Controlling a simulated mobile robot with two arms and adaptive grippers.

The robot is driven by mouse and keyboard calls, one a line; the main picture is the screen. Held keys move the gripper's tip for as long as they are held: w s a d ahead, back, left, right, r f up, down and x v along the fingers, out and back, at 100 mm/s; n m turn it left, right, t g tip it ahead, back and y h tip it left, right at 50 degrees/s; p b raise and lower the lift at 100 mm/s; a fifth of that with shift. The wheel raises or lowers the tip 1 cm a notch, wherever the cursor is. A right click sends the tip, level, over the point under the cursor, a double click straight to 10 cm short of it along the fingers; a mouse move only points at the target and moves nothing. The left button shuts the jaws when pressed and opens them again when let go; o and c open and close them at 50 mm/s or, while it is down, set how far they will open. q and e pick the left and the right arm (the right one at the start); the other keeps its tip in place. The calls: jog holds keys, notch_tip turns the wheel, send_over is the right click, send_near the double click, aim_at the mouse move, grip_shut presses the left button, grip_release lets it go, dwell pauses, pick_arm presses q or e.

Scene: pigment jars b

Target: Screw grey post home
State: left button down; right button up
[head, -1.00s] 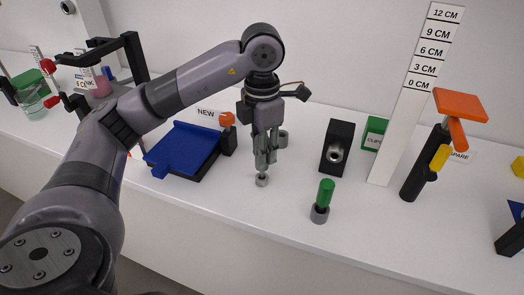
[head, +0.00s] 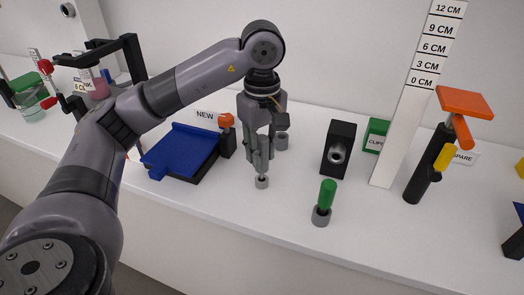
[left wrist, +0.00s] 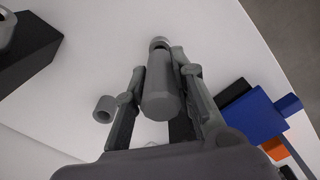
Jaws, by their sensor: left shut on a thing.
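My left gripper (head: 260,160) points straight down at the middle of the table and is shut on the grey post. In the left wrist view the grey post (left wrist: 161,95) lies between the two fingers of my left gripper (left wrist: 162,75). The post's lower end meets a small grey socket (head: 262,182), which also shows in the left wrist view (left wrist: 159,43). The post looks upright and in line with the socket. How deep it sits cannot be told. In the head view the fingers mostly hide the post. My right gripper is not in view.
A green post (head: 327,194) stands in another grey socket (head: 321,217) at front right. An empty-looking grey socket (head: 282,141) stands behind my gripper. A blue tray (head: 182,148) is left; a black block (head: 338,150) and white ruler (head: 410,120) are right.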

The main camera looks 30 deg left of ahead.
pick_arm(q)
jog(key=shift+m, duration=0.6)
jog(key=c, duration=1.3)
grip_release()
jog(key=shift+r, duration=0.1)
notch_tip(320, 180, up, 12)
jog(key=shift+f, duration=0.1)
